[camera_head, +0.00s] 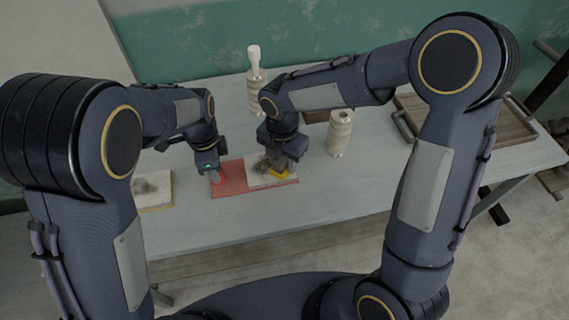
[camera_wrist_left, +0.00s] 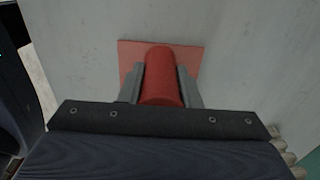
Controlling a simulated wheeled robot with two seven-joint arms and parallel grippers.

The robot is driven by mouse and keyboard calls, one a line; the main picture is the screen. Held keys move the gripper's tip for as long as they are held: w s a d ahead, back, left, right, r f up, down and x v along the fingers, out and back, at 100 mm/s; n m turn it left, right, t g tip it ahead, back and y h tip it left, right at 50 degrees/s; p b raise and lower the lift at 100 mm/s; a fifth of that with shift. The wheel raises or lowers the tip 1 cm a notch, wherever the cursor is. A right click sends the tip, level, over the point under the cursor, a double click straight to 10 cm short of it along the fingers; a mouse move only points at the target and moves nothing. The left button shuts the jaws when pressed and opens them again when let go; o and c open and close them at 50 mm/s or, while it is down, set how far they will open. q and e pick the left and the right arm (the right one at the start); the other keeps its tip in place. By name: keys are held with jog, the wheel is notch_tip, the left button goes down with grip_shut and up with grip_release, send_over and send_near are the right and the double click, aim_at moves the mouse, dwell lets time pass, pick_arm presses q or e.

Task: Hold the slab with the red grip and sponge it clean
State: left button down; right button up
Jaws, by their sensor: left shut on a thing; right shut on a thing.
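A slab lies on the table with a red part (camera_head: 230,183) at its left and a pale part (camera_head: 258,180) at its right, which carries dark smudges. My left gripper (camera_head: 215,177) is shut on the red grip, a rounded red handle that fills the space between the fingers in the left wrist view (camera_wrist_left: 161,78). I cannot tell whether the sponge presses on the surface. The gripper hides part of the smudged area.
Another pale slab with a dark smudge (camera_head: 154,189) lies at the table's left. Pale turned cylinders (camera_head: 340,133) stand behind, one with a tall knob (camera_head: 254,56). A brown tray (camera_head: 513,125) is at the back right. The table (camera_head: 345,182) is bare right of the slab.

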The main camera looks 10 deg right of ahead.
jog(key=shift+w, duration=3.5)
jog(key=shift+s+a, duration=0.1)
jog(key=shift+a, duration=1)
jog(key=shift+s+d, duration=0.1)
jog(key=shift+s, duration=4.85)
jog(key=shift+a, duration=1.1)
jog(key=shift+w+d, duration=0.1)
jog(key=shift+w, duration=4.95)
jog(key=shift+a, duration=1.1)
jog(key=s, duration=0.2)
jog(key=shift+s+d, duration=0.15)
jog(key=shift+s, duration=3.9)
notch_tip(320, 180, up, 8)
